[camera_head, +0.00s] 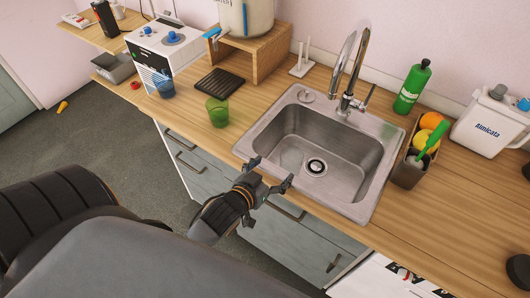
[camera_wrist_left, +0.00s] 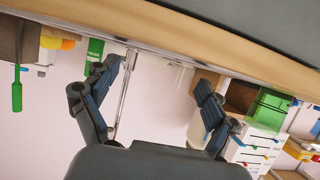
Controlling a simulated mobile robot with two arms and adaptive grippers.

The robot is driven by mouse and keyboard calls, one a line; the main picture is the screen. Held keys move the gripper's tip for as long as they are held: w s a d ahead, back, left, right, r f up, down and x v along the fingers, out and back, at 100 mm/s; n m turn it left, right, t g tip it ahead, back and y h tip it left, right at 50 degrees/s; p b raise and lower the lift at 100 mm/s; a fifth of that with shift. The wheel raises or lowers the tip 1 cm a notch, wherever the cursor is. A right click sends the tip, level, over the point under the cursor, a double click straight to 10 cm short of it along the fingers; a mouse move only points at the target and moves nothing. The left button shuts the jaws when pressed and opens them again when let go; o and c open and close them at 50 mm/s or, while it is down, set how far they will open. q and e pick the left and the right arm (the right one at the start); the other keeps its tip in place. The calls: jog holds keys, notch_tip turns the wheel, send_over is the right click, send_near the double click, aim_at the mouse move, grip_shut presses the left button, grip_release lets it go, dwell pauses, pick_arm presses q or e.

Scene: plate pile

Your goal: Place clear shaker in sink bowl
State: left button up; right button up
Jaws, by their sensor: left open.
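The steel sink bowl (camera_head: 342,152) is set into the wooden counter, and I see nothing in it but the drain. My left gripper (camera_head: 270,174) is open and empty at the sink's front left edge. It also shows in the left wrist view (camera_wrist_left: 165,75), with its fingers spread and nothing between them. I cannot pick out a clear shaker for certain. A see-through green cup (camera_head: 217,111) stands upright on the counter left of the sink, apart from the gripper. A see-through blue cup (camera_head: 164,86) is farther left. My right gripper is not in view.
The faucet (camera_head: 352,75) rises behind the sink. A black ridged mat (camera_head: 220,82) and a wooden stand (camera_head: 262,55) with a drink dispenser (camera_head: 246,16) are at the back left. A green bottle (camera_head: 412,88), a brush holder (camera_head: 408,172) and a white jug (camera_head: 490,122) stand on the right.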

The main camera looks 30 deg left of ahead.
pick_arm(q)
jog(key=v, duration=0.3)
jog(key=shift+s, duration=0.1)
jog(key=shift+s+r, duration=0.1)
jog(key=shift+r, duration=0.1)
jog(key=shift+s+r, duration=0.1)
jog(key=shift+s, duration=0.05)
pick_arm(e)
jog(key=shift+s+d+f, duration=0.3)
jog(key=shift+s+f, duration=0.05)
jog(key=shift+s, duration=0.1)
